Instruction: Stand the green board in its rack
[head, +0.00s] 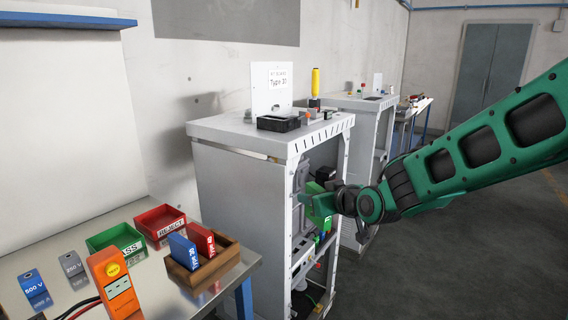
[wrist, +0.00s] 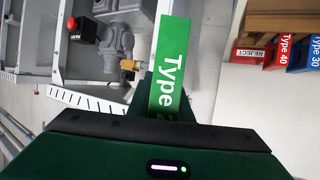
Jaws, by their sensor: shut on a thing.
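My gripper (head: 322,203) is at the open front of the grey cabinet in the head view. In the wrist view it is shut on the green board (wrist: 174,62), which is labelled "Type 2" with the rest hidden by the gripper. The board's far end projects past the fingers, beside the cabinet's frame. The brown wooden rack (head: 226,268) is on the table at the lower left, apart from my gripper. A blue board (head: 184,252) and a red board (head: 201,241) stand in it; its right part looks empty. The rack also shows in the wrist view (wrist: 290,22).
The grey cabinet (head: 232,172) stands behind the table, with parts inside its open front. Green PASS (head: 117,240) and red REJECT (head: 160,222) bins, an orange meter (head: 115,284), and blue (head: 34,290) and grey (head: 72,266) blocks are on the table. Floor to the right is clear.

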